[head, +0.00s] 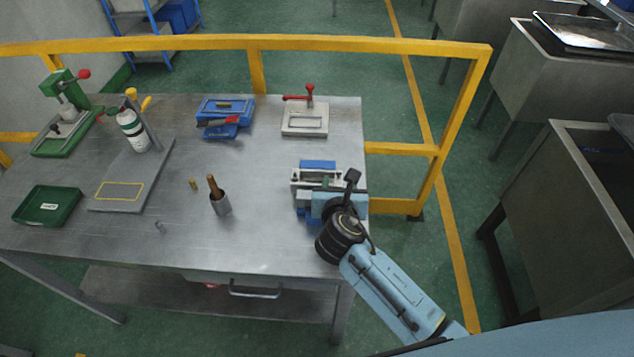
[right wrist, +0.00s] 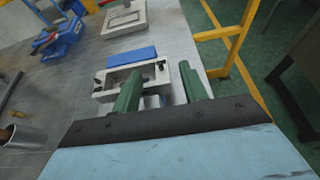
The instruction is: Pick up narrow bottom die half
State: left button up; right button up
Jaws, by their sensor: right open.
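A pale grey die part with a rectangular recess (head: 302,175) lies near the right edge of the table, with blue parts around it. I take it for the narrow bottom die half, but cannot be sure. In the right wrist view the same pale part (right wrist: 107,84) shows beyond my fingers, with a flat blue block (right wrist: 131,56) behind it. My right gripper (head: 338,184) is open, its green fingers (right wrist: 160,82) apart. The left finger overlaps the pale part in the picture; I cannot tell whether they touch. The gripper hides some of it. My left gripper is not in view.
A grey plate with a red-handled clamp (head: 304,132) and a blue fixture (head: 224,116) stand farther back. A cup with a wooden-handled tool (head: 221,205), a green tray (head: 46,220) and a green press (head: 63,130) are leftward. A yellow rail (head: 400,148) runs beside the table's right edge.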

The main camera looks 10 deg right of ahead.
aim_at(338, 182)
jog(key=x, duration=0.3)
jog(key=shift+w+f, duration=0.15)
grip_shut()
